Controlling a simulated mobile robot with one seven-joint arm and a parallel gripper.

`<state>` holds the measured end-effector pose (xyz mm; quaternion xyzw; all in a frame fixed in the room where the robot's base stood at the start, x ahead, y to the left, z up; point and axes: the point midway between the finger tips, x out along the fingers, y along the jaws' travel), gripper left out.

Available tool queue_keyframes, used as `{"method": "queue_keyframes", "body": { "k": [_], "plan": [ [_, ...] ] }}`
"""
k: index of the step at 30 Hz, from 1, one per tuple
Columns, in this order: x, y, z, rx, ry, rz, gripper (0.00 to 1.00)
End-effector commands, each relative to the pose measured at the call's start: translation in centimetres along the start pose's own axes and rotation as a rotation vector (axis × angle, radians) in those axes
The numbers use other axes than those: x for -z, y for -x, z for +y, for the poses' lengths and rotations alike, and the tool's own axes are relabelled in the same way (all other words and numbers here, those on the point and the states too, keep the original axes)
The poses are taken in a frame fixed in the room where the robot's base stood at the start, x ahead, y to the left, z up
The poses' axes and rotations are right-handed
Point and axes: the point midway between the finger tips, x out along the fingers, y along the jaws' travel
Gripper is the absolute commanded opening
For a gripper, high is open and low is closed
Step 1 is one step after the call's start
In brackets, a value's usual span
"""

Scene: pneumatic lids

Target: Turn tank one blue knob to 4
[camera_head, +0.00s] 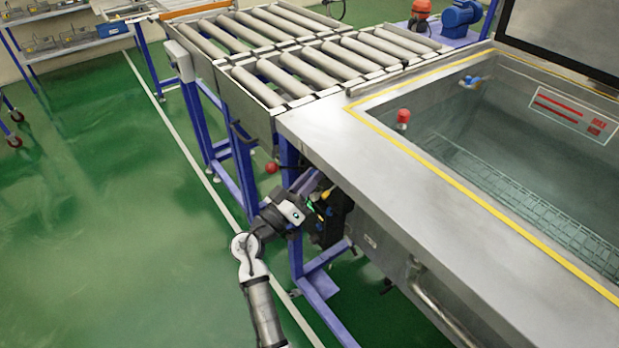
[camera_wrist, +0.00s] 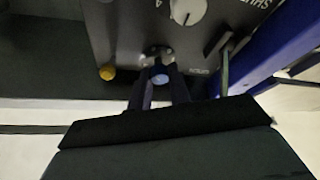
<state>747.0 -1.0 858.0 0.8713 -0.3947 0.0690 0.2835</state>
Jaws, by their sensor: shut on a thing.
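My gripper (camera_wrist: 160,88) is shut on the small blue knob (camera_wrist: 159,76), which sits between the two dark fingers in the wrist view. The knob is on the dark control panel (camera_wrist: 126,40) of the tank. A grey-white dial (camera_wrist: 187,10) with markings, one looking like a 4, is above it. The number the blue knob points to is hidden. In the head view my gripper (camera_head: 312,207) is at the dark control box (camera_head: 333,222) under the edge of the steel tank (camera_head: 375,170); the knob itself is hidden there.
A yellow knob (camera_wrist: 107,72) is left of the blue knob on the panel. A dark lever (camera_wrist: 225,62) and a blue frame post (camera_wrist: 285,45) are close on the right. A roller conveyor (camera_head: 300,60) adjoins the tank. Green floor (camera_head: 110,200) is open at left.

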Motion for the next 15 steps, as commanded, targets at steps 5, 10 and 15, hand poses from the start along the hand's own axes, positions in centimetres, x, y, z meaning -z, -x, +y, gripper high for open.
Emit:
{"method": "queue_keyframes", "body": {
  "k": [5, 10, 15],
  "plan": [
    [0.16, -0.03, 0.20, 0.050, 0.116, 0.000, 0.00],
    [0.27, -0.10, 0.35, 0.110, 0.262, -0.001, 0.00],
    [0.43, -0.16, 0.49, 0.172, 0.411, -0.001, 0.00]
  ]
}}
